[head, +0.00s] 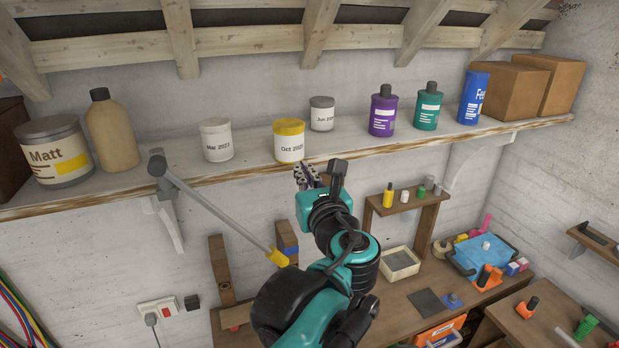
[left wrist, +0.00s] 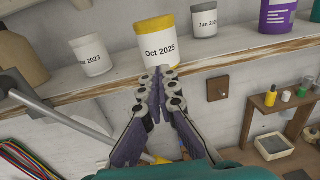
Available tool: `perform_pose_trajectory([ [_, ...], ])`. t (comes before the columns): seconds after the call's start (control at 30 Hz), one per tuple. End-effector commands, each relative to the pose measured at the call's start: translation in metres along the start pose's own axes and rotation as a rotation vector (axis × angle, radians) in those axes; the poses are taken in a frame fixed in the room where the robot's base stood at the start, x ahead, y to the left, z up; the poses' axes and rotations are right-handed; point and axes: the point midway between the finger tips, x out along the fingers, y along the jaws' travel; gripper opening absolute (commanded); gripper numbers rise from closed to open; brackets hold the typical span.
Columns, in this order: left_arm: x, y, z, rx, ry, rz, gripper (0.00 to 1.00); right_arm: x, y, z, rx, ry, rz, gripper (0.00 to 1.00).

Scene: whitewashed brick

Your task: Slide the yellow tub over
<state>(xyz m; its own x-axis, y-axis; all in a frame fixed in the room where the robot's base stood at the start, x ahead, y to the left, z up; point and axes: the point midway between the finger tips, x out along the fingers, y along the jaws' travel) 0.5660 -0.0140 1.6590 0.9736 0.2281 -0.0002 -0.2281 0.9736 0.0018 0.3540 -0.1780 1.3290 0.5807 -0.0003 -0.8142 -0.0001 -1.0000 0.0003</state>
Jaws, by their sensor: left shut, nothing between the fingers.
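The yellow tub (head: 289,143) is a white tub with a yellow lid and an "Oct 2025" label. It stands upright near the front edge of the wall shelf (head: 262,165), and it also shows in the left wrist view (left wrist: 156,44). My left gripper (head: 307,174) is just in front of and below the tub, to its right in the head view. Its fingers are together with nothing between them. In the left wrist view the fingertips (left wrist: 160,75) overlap the tub's lower edge; I cannot tell whether they touch it. My right gripper is not in view.
A white "Mar 2023" tub (head: 216,140) stands left of the yellow tub, and a grey-lidded tub (head: 322,114) stands behind it to the right. A grey rod tool (head: 215,208) slants down from the shelf edge. A cluttered workbench (head: 400,300) lies below.

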Motion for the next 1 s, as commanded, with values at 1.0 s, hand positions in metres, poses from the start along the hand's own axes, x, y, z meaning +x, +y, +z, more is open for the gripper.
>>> perform_pose_trajectory([
  [1.0,0.092,0.001,-0.001,-0.002,0.001,0.004,0.0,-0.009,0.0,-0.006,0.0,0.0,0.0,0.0],
])
